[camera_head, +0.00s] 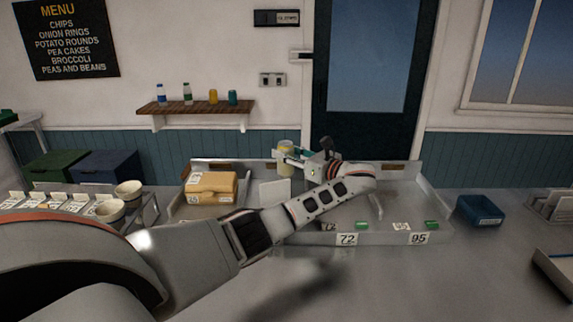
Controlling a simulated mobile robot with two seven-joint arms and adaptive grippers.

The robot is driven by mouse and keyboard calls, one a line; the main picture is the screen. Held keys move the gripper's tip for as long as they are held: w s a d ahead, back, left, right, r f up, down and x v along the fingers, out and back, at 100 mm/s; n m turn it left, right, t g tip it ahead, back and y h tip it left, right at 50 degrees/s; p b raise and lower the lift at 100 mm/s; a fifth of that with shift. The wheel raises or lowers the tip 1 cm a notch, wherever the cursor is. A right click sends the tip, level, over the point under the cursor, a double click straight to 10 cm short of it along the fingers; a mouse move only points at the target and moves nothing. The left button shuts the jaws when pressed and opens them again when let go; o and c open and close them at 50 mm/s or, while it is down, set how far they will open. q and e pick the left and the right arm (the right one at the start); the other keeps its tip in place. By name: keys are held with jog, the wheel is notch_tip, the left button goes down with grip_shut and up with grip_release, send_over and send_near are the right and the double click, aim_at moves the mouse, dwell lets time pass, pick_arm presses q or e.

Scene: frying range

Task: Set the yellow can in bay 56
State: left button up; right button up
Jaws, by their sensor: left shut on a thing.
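My left arm reaches across from the left, and its gripper (288,154) is shut on a pale yellow can (285,166). The can is upright near the back wall of a grey metal tray with bays (380,240). I cannot tell whether the can touches the tray floor. The front labels that I can read are 72 (347,239) and 95 (418,238). I cannot make out a 56 label; my arm hides part of the tray's front and middle. My right gripper is not in view.
A blue bin (480,210) stands to the right, and white cups (129,191) stand to the left. The counter in front of the tray is clear.

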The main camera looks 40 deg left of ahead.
aim_at(287, 164)
pick_arm(q)
notch_tip(287, 164, down, 3)
jog(key=shift+f, duration=0.5)
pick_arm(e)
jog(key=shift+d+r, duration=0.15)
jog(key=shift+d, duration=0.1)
pick_arm(q)
jog(key=shift+f, duration=0.1)
jog(key=o, duration=1.4)
jog(key=shift+o, duration=0.2)
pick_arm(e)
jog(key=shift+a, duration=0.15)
pick_arm(q)
jog(key=d+b, duration=0.1)
jog(key=d, duration=0.9)
jog(key=shift+d, duration=0.4)
jog(key=shift+d+b, duration=0.3)
jog(key=shift+d, duration=0.3)
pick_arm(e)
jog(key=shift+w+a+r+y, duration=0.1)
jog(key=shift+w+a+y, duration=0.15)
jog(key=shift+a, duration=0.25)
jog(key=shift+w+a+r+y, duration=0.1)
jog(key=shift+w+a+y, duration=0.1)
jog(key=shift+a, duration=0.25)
pick_arm(q)
jog(key=shift+s, duration=0.1)
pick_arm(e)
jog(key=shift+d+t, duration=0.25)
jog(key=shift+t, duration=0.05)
